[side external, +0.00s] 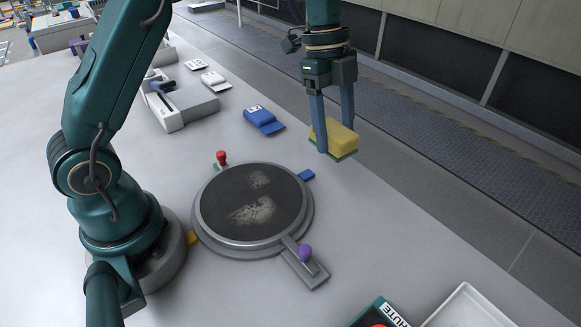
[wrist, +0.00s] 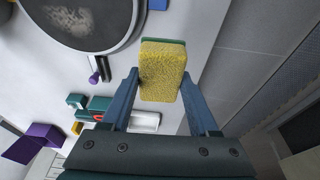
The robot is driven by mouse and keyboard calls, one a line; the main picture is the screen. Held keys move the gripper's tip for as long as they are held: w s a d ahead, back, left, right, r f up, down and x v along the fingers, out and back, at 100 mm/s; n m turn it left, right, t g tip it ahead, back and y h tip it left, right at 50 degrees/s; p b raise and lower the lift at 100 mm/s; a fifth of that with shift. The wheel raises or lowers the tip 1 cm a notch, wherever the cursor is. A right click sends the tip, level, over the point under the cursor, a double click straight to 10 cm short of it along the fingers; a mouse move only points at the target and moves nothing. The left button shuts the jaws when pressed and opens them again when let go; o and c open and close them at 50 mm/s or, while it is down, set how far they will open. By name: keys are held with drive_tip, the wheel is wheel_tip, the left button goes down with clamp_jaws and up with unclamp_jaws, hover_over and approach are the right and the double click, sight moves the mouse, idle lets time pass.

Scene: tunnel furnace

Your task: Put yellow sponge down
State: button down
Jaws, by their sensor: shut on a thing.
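The yellow sponge (side external: 332,139) has a green underside and is held between the two blue fingers of my gripper (side external: 333,125). In the side view it is in the air near the table's far right edge, to the right of the round dark plate. In the wrist view the sponge (wrist: 162,70) sits between the fingertips of my gripper (wrist: 160,85), with its green layer on the far side. The fingers press on its two sides.
A round grey turntable (side external: 252,205) with a smudged dark top stands on the white table. A purple-knobbed lever (side external: 305,253), a red knob (side external: 221,158) and a blue block (side external: 263,120) are around it. A white tray (side external: 468,310) and a green box (side external: 380,314) lie at the front right.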

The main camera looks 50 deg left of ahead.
hover_over(374, 226)
drive_tip(key=a, duration=0.1)
drive_tip(key=x, duration=0.3)
drive_tip(key=a+x, duration=0.1)
drive_tip(key=x, duration=0.2)
drive_tip(key=shift+a+f, duration=0.25)
drive_tip(key=shift+d+f, duration=0.1)
drive_tip(key=shift+f, duration=0.1)
drive_tip(key=shift+a+x, duration=0.2)
drive_tip(key=shift+x, duration=0.7)
drive_tip(key=shift+a+x, duration=0.25)
drive_tip(key=shift+x, duration=0.65)
drive_tip(key=shift+f, duration=0.25)
drive_tip(key=shift+c, duration=0.7)
unclamp_jaws()
